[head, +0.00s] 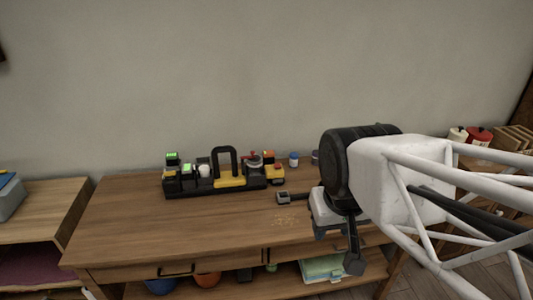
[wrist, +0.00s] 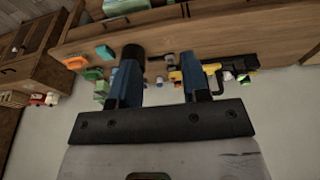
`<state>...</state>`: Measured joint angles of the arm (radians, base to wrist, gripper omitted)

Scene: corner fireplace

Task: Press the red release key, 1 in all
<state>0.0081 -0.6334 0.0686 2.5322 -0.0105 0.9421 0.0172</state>
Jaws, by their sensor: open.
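A black fixture panel (head: 214,189) stands along the back of the wooden table, carrying several small devices. Near its right end are a small red part on a round grey device (head: 252,156) and a yellow-black block with an orange-red top (head: 269,154). I cannot tell which red part is the release key. My gripper (head: 331,234) is to the right of the panel and nearer the front, above the table, apart from it. In the wrist view my gripper (wrist: 164,82) is open, with two blue fingers and nothing between them. The panel's yellow part (wrist: 188,68) shows near the right finger.
A black arch handle (head: 225,152) rises from the middle of the panel. Green-lit blocks (head: 172,157) stand at its left end. A small blue-and-white jar (head: 294,159) stands right of the panel. The table top (head: 130,215) is clear at front left.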

